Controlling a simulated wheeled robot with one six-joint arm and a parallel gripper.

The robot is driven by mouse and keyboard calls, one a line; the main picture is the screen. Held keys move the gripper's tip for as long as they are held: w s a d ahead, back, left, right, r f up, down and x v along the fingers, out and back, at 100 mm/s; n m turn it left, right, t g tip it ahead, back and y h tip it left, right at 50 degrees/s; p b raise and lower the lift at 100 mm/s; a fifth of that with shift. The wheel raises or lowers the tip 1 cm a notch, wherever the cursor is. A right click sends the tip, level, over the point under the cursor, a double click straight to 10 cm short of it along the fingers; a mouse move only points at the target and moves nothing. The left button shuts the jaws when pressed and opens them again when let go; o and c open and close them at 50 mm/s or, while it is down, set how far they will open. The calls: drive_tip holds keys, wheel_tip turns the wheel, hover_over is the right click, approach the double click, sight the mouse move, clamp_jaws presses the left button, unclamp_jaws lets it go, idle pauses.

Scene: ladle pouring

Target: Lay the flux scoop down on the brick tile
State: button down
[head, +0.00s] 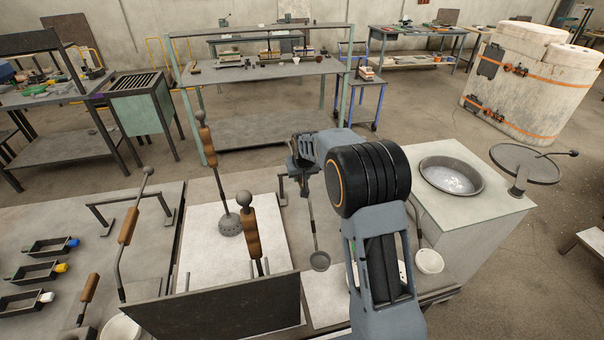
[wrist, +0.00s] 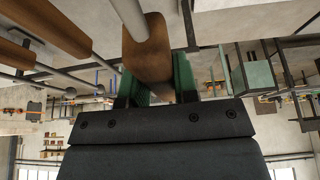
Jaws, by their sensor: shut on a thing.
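My gripper (head: 304,168) is over the right part of the bench, partly hidden by my arm. In the wrist view its green fingers (wrist: 156,82) are shut on the brown wooden handle (wrist: 148,50) of a tool with a grey rod. In the head view this tool, which looks like the flux scoop (head: 320,261), hangs steeply from the gripper with its small dark cup lowest. I cannot tell whether the cup touches the bench. A pale slab (head: 322,308) lies in front of the cup, partly hidden by my arm; I cannot tell whether it is the brick tile.
A perforated skimmer (head: 230,225) and other wooden-handled tools (head: 250,235) stand close on the left. A dark upright panel (head: 215,306) is at the front. A white bowl (head: 429,261) and a round pan (head: 451,177) are on the right. Small moulds (head: 35,272) lie far left.

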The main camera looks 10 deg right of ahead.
wheel_tip(320, 180, down, 6)
drive_tip(key=b, duration=0.3)
drive_tip(key=shift+f, duration=0.15)
drive_tip(key=shift+f+b, duration=0.3)
drive_tip(key=shift+b, duration=0.15)
idle(0.6)
drive_tip(key=c, duration=0.8)
unclamp_jaws()
drive_tip(key=shift+s+f, duration=0.1)
drive_tip(key=b+v, duration=0.1)
drive_tip(key=v, duration=1.2)
drive_tip(key=shift+r+b, duration=0.3)
drive_tip(key=shift+r, duration=0.1)
wheel_tip(320, 180, up, 7)
drive_tip(key=p, duration=0.5)
drive_tip(key=shift+s, duration=0.1)
